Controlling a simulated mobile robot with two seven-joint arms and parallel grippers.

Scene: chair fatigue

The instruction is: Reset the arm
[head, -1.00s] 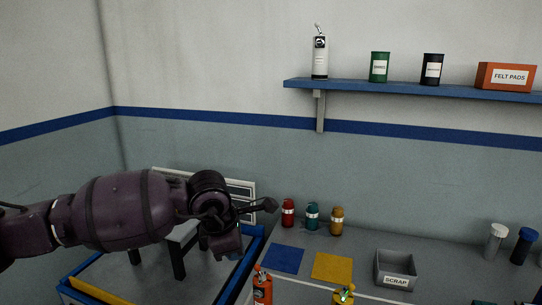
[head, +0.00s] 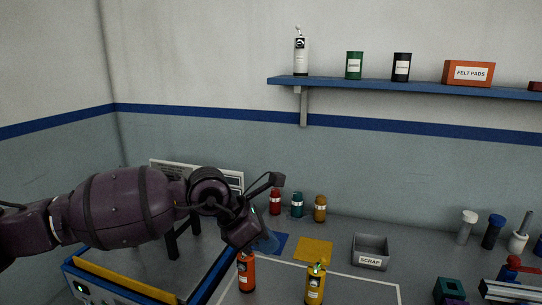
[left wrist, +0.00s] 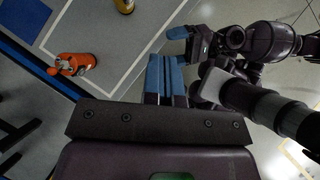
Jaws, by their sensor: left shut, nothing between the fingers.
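My left arm comes in from the left in the head view, and its gripper (head: 266,241) points down and right, above the bench near the blue mat. Its blue fingers are together with nothing between them, as the left wrist view (left wrist: 165,80) also shows. Part of another dark arm of mine shows at the upper right of the left wrist view, with a blue-tipped right gripper (left wrist: 180,40). I cannot tell whether it is open. The right gripper is not in the head view.
Orange (head: 246,272) and yellow (head: 315,284) bottles stand near my left gripper. Red (head: 275,202), teal (head: 297,205) and amber (head: 320,208) bottles stand behind. A grey scrap bin (head: 371,252) sits right of the yellow mat (head: 314,249). A blue-framed station (head: 118,286) lies below the arm.

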